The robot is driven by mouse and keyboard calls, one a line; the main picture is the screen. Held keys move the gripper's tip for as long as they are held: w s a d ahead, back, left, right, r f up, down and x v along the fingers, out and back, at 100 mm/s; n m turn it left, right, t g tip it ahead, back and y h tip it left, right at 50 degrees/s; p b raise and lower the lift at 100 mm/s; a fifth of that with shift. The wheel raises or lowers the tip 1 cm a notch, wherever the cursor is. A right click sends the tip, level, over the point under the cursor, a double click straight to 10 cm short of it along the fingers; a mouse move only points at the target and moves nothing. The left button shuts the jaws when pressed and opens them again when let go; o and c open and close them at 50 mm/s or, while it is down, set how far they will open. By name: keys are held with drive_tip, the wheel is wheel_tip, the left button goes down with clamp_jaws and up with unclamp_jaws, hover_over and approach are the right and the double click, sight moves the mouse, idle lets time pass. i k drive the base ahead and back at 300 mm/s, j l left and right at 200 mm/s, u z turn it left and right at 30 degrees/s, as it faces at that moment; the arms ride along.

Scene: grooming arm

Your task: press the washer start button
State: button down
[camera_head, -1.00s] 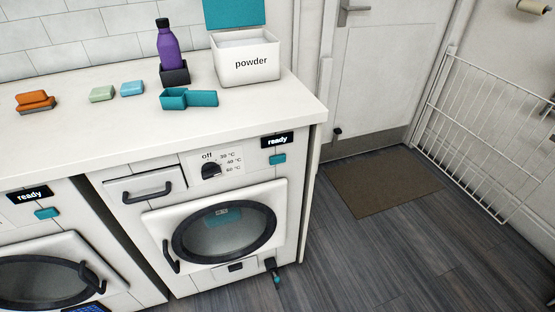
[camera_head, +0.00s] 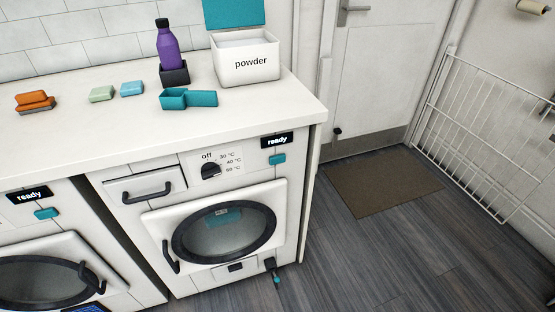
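The washer (camera_head: 150,220) is the white front-loading machine in the middle, with a temperature dial (camera_head: 210,170) marked off, 30, 40 and 60 °C. Its teal start button (camera_head: 277,159) sits at the right of the panel, just under a small black display (camera_head: 277,141) reading "ready". Its round door (camera_head: 224,228) looks shut, and something teal shows behind the glass. The detergent drawer (camera_head: 145,190) at the panel's left looks closed. I cannot tell exactly where the dial points. My gripper is not in view.
A second machine (camera_head: 40,240) at left has its own "ready" display and teal button (camera_head: 47,213). The counter (camera_head: 60,140) above holds a powder box (camera_head: 248,65), purple bottle (camera_head: 168,45), teal scoop (camera_head: 190,98) and soaps. The floor (camera_head: 400,250) at right is clear around a brown mat (camera_head: 382,187).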

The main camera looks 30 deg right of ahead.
sight(281, 158)
drive_tip(key=i+l, duration=0.1)
drive_tip(key=l, duration=0.3)
drive_tip(key=l+z, duration=0.15)
drive_tip(key=l, duration=0.3)
drive_tip(key=i+l, duration=0.15)
drive_tip(key=l, duration=0.25)
drive_tip(key=i+l+z, duration=0.15)
drive_tip(key=l, duration=0.65)
drive_tip(key=i+l+z, duration=0.05)
